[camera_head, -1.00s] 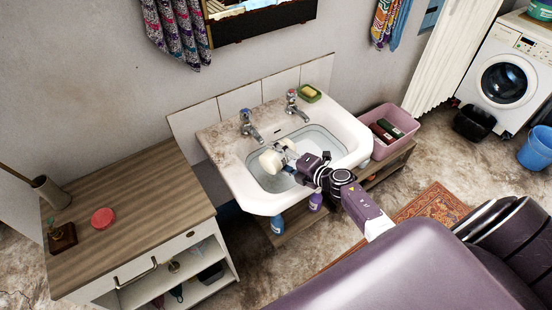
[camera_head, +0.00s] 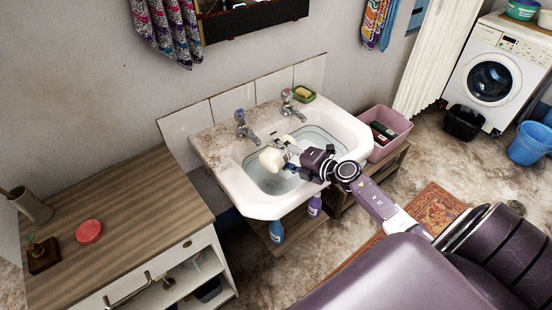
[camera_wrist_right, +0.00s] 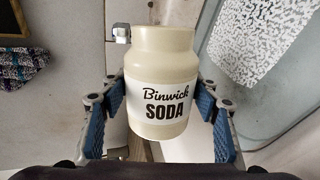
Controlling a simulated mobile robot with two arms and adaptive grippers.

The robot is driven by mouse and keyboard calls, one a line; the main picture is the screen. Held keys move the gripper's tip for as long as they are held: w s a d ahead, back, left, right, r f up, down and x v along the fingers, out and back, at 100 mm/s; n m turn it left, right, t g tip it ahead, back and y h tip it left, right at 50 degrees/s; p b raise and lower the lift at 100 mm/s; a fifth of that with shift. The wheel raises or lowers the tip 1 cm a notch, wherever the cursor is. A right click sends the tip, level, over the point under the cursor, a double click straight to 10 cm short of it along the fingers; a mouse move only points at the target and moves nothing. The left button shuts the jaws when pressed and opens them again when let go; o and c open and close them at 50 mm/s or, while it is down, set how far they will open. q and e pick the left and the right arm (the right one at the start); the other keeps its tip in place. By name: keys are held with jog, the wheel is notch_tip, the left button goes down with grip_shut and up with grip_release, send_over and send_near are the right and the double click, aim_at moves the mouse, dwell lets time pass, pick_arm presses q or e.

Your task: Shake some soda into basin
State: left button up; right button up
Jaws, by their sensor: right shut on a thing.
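The soda jar (camera_wrist_right: 160,90) is cream with a white label reading "Binwick SODA". My right gripper (camera_wrist_right: 160,115) is shut on it in the right wrist view, with blue finger pads on both sides. In the head view the jar (camera_head: 271,159) is tilted over the left part of the white basin (camera_head: 262,207), and my right gripper (camera_head: 287,157) reaches in from the right. The basin appears to hold clear water. Whether any powder is coming out of the jar cannot be seen. My left gripper is not in view.
Two taps (camera_head: 245,127) (camera_head: 289,102) stand at the basin's back edge, near a green soap dish (camera_head: 304,94). A pink tub (camera_head: 388,130) stands at right. Bottles (camera_head: 277,230) sit below the basin.

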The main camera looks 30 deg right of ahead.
jog(key=shift+r, duration=0.2)
jog(key=shift+r+n, duration=0.1)
jog(key=shift+n, duration=0.3)
jog(key=shift+r+h+p, duration=0.2)
jog(key=shift+h+p, duration=0.2)
jog(key=shift+p, duration=0.15)
jog(key=shift+n, duration=0.4)
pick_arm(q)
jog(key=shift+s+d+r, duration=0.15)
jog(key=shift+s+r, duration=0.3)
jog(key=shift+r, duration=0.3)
pick_arm(e)
jog(key=shift+a, duration=0.1)
jog(key=shift+n, duration=0.3)
pick_arm(q)
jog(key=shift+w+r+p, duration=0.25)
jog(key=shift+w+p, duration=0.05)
jog(key=shift+p, duration=0.1)
pick_arm(e)
jog(key=shift+r+n+t+h, duration=0.3)
jog(key=shift+n+t+h, duration=0.1)
jog(key=shift+n, duration=0.1)
jog(key=shift+f, duration=0.1)
